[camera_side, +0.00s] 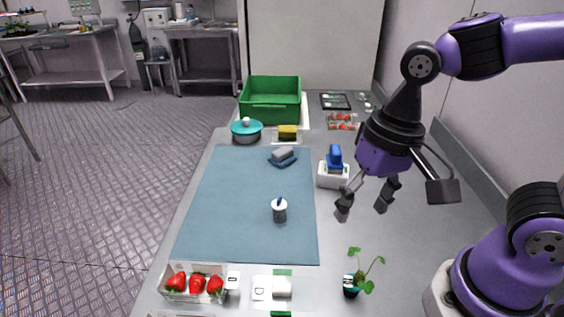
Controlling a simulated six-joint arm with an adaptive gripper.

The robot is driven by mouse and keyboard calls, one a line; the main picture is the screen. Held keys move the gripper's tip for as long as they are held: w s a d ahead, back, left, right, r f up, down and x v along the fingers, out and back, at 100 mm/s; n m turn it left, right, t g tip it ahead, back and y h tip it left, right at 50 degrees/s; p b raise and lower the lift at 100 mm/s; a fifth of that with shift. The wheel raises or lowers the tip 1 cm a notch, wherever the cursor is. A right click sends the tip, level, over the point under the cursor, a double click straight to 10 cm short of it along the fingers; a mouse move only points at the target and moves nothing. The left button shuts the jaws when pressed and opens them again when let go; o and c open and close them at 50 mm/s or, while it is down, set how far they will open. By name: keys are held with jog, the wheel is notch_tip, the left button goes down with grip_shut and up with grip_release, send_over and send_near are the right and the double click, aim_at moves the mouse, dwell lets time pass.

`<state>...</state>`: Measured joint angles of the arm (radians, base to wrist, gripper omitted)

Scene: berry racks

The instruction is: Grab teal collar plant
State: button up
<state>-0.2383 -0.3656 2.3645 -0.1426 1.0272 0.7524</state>
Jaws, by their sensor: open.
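A small green plant (366,272) stands at the front right of the table, in a dark pot with a teal collar (350,283). Its stems spread upward and to the right, with a few leaves at their ends. My gripper (363,205) is open and empty, pointing down above the table. In this picture it is above and slightly to the right of the pot, apart from it. How far it is from the plant in depth I cannot tell.
A tray of strawberries (197,299) and white items (272,289) lie left of the plant. A white box with a blue top (333,174) stands behind my gripper. A white-topped jar (279,210) stands on the blue mat (225,220). A green crate (270,105) is at the back.

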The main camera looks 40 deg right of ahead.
aim_at(354, 284)
jog(key=s+a+f+m+g, duration=0.1)
jog(key=a+f+m+g, duration=0.1)
jog(key=shift+s+a+f, duration=0.35)
jog(key=shift+s, duration=0.05)
jog(key=f, duration=0.3)
jog(key=shift+s+a+f, duration=0.15)
jog(key=shift+s+f, duration=0.05)
jog(key=shift+f, duration=0.2)
jog(key=f, duration=0.3)
jog(key=s+f, duration=0.1)
jog(key=f, duration=0.1)
jog(key=shift+a+f, duration=0.3)
jog(key=shift+f, duration=0.05)
jog(key=c, duration=1)
